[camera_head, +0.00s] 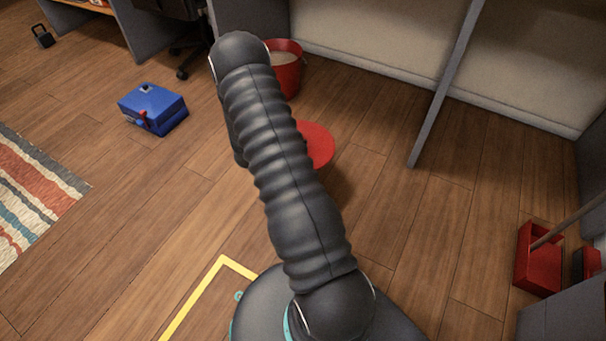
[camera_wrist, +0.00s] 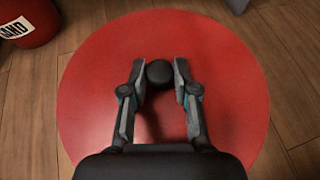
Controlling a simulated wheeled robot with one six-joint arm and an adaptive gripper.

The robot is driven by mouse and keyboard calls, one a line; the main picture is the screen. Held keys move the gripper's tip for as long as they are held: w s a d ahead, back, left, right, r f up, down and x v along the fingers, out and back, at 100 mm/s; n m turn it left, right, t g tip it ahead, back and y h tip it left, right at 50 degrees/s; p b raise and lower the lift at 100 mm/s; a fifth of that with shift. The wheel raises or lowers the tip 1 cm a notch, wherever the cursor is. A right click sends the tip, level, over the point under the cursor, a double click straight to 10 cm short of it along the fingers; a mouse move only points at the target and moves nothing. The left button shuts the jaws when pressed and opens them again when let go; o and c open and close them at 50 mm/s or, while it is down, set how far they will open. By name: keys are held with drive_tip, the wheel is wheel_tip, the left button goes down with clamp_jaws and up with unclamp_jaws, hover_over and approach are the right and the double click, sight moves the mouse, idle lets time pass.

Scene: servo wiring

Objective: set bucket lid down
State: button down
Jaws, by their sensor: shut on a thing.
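The red round bucket lid (camera_wrist: 232,90) fills most of the wrist view, with its black knob (camera_wrist: 159,73) at the middle. My gripper (camera_wrist: 160,80) is shut on the knob, one finger on each side. In the head view the lid (camera_head: 318,145) shows partly behind my arm, which hides my gripper there. I cannot tell for sure whether the lid touches the floor. The red bucket (camera_head: 286,76) stands behind it, open, with pale sand inside. The bucket (camera_wrist: 30,22) also shows at the wrist view's upper left, with a "SAND" label.
A blue box (camera_head: 153,110) sits on the wooden floor to the left. A striped rug (camera_head: 35,190) lies at far left. A grey panel post (camera_head: 440,95) stands right of the lid. A red dustpan-like container (camera_head: 537,262) is at far right. Floor between is clear.

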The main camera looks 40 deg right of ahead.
drive_tip(key=s+d+f+m+g+b, duration=0.1)
drive_tip(key=s+d+f+m+g, duration=0.3)
drive_tip(key=s+d+f, duration=0.35)
drive_tip(key=w+a+f, duration=0.1)
drive_tip(key=w+f, duration=0.2)
drive_tip(key=w+a+f+b, duration=0.1)
drive_tip(key=w+f, duration=0.1)
drive_tip(key=w, duration=0.2)
drive_tip(key=w+a+f+b, duration=0.1)
drive_tip(key=w+f, duration=0.2)
drive_tip(key=w, duration=0.1)
drive_tip(key=shift+w+f, duration=0.1)
drive_tip(key=shift+f, duration=0.25)
drive_tip(key=shift+f+b, duration=0.5)
drive_tip(key=shift+f, duration=1.45)
drive_tip(key=c, duration=0.9)
unclamp_jaws()
drive_tip(key=shift+f, duration=0.15)
